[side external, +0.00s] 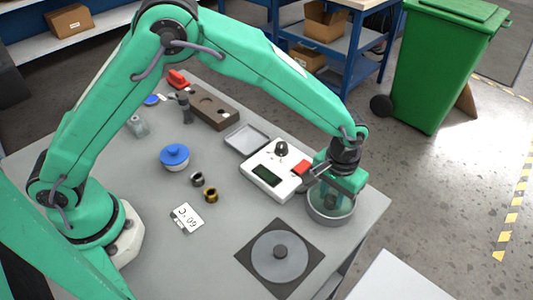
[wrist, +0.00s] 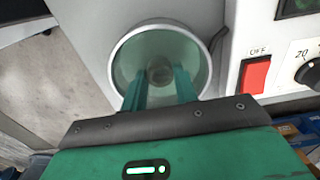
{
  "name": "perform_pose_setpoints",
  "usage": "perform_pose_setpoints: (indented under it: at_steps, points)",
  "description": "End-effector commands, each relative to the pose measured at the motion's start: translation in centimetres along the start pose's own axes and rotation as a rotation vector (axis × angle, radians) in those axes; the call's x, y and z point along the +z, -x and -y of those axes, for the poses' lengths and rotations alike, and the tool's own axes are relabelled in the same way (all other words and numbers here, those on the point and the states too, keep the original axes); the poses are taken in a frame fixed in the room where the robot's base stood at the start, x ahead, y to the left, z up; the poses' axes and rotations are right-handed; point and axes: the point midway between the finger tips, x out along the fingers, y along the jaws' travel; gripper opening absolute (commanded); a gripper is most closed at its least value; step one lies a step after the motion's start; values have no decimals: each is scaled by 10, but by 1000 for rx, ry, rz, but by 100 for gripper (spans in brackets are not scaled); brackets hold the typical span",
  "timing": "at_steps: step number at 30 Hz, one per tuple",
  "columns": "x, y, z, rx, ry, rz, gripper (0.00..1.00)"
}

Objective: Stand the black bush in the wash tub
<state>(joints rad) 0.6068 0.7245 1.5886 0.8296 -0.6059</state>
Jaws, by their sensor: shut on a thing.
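The wash tub (side external: 328,218) is a round metal tub at the right side of the table. In the wrist view the tub (wrist: 160,23) shows from above, with a greenish inside. My gripper (side external: 330,193) points down into the tub's mouth. In the wrist view its two green fingers (wrist: 160,80) reach inside the rim and are shut on a small dark round piece, the bush (wrist: 160,69). Its colour looks dark brownish through the tub's tint. The bush is hidden in the side view. I cannot tell whether it touches the tub's floor.
A white control box (side external: 268,175) with a red switch (wrist: 257,74) stands close beside the tub. A dark square plate with a grey disc (side external: 280,262) lies in front. Two small bushes, dark-silver (side external: 196,179) and brass (side external: 210,195), and a blue-lidded pot (side external: 174,158) stand farther left.

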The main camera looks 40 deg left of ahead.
Motion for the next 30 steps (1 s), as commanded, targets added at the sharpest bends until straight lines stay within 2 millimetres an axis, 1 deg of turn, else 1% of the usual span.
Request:
perform_pose_setpoints:
  at_steps: [8, 9, 11, 12, 23, 26, 30]
  points:
    - [0, -3, 0, 0, 0, -1, 5]
    - [0, -3, 0, 0, 0, -1, 35]
    - [0, -3, 0, 0, 0, -1, 47]
    - [0, -3, 0, 0, 0, -1, 51]
    - [0, -1, 0, 1, 0, -1, 51]
    - [0, 3, 0, 1, 0, -2, 51]
    - [-1, 16, -1, 2, 0, -3, 51]
